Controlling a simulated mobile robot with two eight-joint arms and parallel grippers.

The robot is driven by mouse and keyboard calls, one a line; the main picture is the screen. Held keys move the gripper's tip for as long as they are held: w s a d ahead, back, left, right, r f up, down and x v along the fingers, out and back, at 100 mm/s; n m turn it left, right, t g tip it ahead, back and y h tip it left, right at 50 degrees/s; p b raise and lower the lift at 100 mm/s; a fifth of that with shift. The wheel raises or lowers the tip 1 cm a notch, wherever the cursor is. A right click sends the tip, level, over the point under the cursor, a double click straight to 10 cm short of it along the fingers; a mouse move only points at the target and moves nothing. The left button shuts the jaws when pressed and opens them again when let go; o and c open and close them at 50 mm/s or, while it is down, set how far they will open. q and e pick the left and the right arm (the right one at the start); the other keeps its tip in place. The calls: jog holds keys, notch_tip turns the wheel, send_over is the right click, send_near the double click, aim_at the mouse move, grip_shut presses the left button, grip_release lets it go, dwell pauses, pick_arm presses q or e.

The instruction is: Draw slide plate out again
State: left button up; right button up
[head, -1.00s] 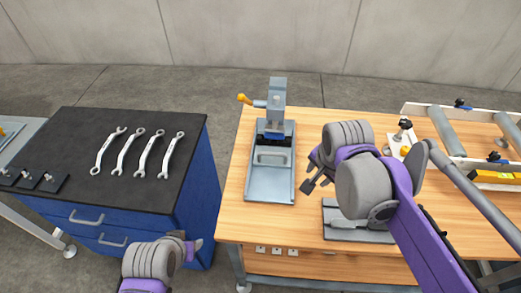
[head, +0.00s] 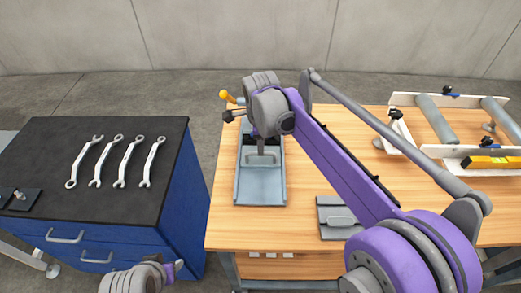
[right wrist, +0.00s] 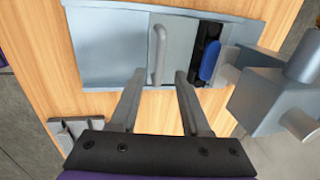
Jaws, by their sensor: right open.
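The slide plate with its grey bar handle (head: 262,159) sits in a blue-grey tray (head: 260,193) on the wooden bench, at the foot of a press. In the head view my right wrist hides most of the press. My left gripper (head: 172,269) is low at the bottom edge, its jaws unclear.
The press body (right wrist: 275,95) stands close to the right in the right wrist view. Its orange lever knob (head: 227,96) is beside my right wrist. A flat grey plate fixture (head: 337,218) and a roller conveyor (head: 440,120) are to the right. Several wrenches (head: 120,160) lie on the blue cabinet.

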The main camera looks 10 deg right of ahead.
jog(key=shift+w+d+f, duration=0.1)
jog(key=shift+w+f, duration=0.15)
jog(key=shift+f, duration=0.8)
jog(key=shift+w+f, duration=0.2)
jog(key=shift+f, duration=0.85)
grip_shut()
